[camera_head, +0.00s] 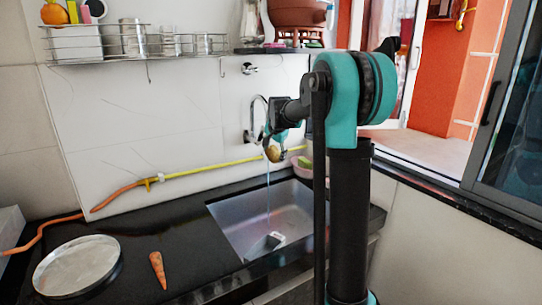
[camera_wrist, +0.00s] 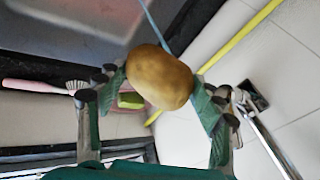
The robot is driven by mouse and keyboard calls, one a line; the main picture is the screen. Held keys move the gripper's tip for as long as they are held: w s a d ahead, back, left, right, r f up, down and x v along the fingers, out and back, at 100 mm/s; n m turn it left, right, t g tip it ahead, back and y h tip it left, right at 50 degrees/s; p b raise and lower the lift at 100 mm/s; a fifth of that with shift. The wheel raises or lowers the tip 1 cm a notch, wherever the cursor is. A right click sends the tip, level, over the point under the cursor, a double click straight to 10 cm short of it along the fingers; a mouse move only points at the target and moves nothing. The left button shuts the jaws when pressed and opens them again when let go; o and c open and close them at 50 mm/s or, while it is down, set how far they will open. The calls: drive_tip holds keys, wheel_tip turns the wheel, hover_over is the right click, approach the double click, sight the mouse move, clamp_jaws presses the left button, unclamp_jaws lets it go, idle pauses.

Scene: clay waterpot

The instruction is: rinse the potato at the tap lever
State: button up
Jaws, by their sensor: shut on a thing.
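A brown potato (camera_wrist: 160,77) sits between the two fingers of my gripper (camera_wrist: 158,95), which is shut on it. In the head view the potato (camera_head: 273,153) is held up near the wall, above the sink (camera_head: 275,215). A thin stream of water (camera_head: 268,195) runs down below it into the basin, and a bluish stream (camera_wrist: 157,28) also shows beside the potato in the wrist view. The curved metal tap (camera_head: 254,110) stands at the wall just behind my gripper. The tap lever is not clearly seen.
A carrot (camera_head: 158,270) and a round metal tray (camera_head: 78,264) lie on the black counter to the left. A yellow hose (camera_head: 205,167) runs along the wall. A wire rack (camera_head: 90,42) hangs above. A pink-handled brush (camera_wrist: 40,87) shows in the wrist view.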

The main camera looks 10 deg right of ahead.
idle(0.4)
drive_tip(key=shift+a, duration=0.5)
drive_tip(key=shift+d, duration=0.2)
drive_tip(key=shift+d, duration=0.45)
drive_tip(key=s, duration=0.8)
idle(0.6)
drive_tip(key=shift+s, duration=0.1)
idle(1.1)
drive_tip(key=s+r, duration=0.4)
drive_tip(key=shift+s, duration=0.4)
drive_tip(key=shift+f, duration=0.1)
idle(0.4)
